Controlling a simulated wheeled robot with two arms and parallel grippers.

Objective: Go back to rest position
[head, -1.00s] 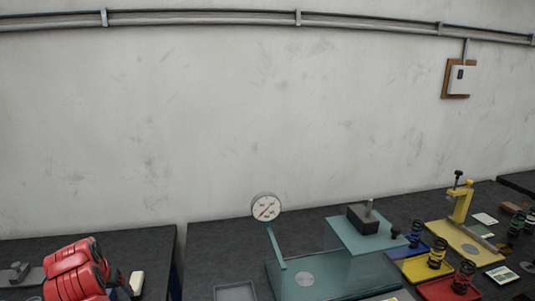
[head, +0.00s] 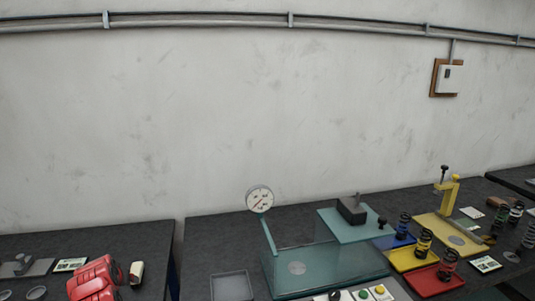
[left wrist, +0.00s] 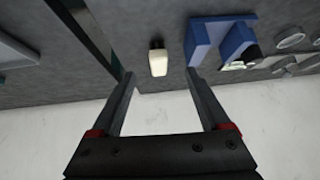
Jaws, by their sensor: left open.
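The red links of my left arm (head: 95,281) show at the lower left of the head view, over the left table. The gripper itself cannot be made out there. In the left wrist view my left gripper (left wrist: 159,76) has its two fingers spread wide with nothing between them. A small cream block (left wrist: 158,62) lies on the dark table beyond the fingertips. My right gripper is not in view.
The right-hand table holds a teal press stand (head: 330,270) with a dial gauge (head: 260,199), a grey tray (head: 232,286), springs on blue, yellow and red trays (head: 430,285), and a yellow fixture (head: 450,205). A blue holder (left wrist: 220,40) shows in the wrist view. A gap separates the tables.

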